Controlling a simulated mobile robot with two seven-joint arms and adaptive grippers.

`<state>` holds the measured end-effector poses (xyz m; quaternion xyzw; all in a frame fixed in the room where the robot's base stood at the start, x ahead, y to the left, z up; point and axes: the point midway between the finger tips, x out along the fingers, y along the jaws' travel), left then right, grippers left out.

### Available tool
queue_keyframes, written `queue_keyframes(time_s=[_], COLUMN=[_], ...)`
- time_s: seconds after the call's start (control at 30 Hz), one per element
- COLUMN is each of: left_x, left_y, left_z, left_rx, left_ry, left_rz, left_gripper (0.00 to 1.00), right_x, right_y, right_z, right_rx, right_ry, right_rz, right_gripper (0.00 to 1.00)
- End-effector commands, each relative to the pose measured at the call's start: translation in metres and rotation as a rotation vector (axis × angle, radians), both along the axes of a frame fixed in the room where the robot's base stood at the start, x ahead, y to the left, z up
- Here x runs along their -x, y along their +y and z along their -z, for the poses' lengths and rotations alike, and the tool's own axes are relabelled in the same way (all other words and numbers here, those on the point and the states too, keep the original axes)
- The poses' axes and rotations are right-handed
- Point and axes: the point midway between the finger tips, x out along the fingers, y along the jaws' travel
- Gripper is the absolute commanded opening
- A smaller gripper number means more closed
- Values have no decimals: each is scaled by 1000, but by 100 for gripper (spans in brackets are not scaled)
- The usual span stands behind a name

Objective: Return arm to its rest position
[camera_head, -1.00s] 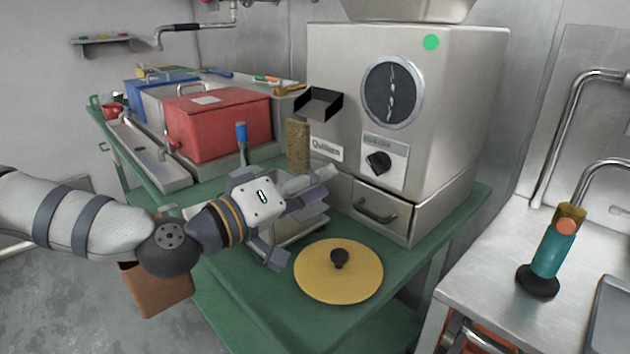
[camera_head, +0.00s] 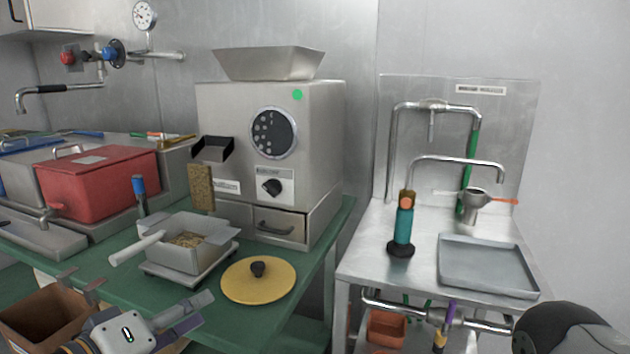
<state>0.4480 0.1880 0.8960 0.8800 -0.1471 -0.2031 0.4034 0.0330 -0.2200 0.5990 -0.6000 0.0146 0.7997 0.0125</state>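My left gripper (camera_head: 185,315) is low at the left, above the front edge of the green table (camera_head: 150,280). It stands in front of the metal pan and apart from it. I see nothing held in it, but the angle hides the gap between its fingers. A dark rounded part of my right arm (camera_head: 565,330) shows at the bottom right corner; the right gripper is out of view.
The metal pan (camera_head: 180,255) with a pale handle holds brownish bits before the grinder (camera_head: 230,120). A yellow lid (camera_head: 240,290) lies beside it. A red box (camera_head: 100,190) stands left. A brown bin (camera_head: 45,310) is near my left gripper. A steel counter (camera_head: 420,245) is right.

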Motion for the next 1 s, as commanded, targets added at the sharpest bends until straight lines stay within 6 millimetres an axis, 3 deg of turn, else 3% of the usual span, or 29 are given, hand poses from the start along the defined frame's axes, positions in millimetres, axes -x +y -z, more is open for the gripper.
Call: queue_keyframes(time_s=[0.17, 0.27, 0.3, 0.4, 0.5, 0.63, 0.73, 1.0], left_x=[71, 138, 170, 253, 323, 376, 391, 392], left_y=[-36, -42, -40, -24, 1, 28, 37, 38], left_z=[114, 179, 203, 247, 269, 277, 277, 278], left_rx=[-142, -254, -308, -458, -606, -746, -789, -790], left_ry=[348, 581, 678, 903, 1077, 1203, 1239, 1241], left_rz=[133, 213, 246, 323, 387, 441, 456, 456], left_gripper=[30, 30, 30, 30, 30, 30, 30, 30], right_x=[-9, -12, -13, -17, -21, -24, -24, -23], right_y=[-1, 0, 0, 0, 0, 0, 0, 0], right_z=[-6, -10, -12, -16, -19, -22, -22, -21], right_rx=[2, 1, 1, 1, 1, 1, 1, 1], right_ry=[-29, -41, -46, -60, -73, -82, -83, -81], right_rz=[2, 1, 1, 1, 1, 2, 2, 2], right_gripper=[40, 40, 40, 40, 40, 40, 40, 40])
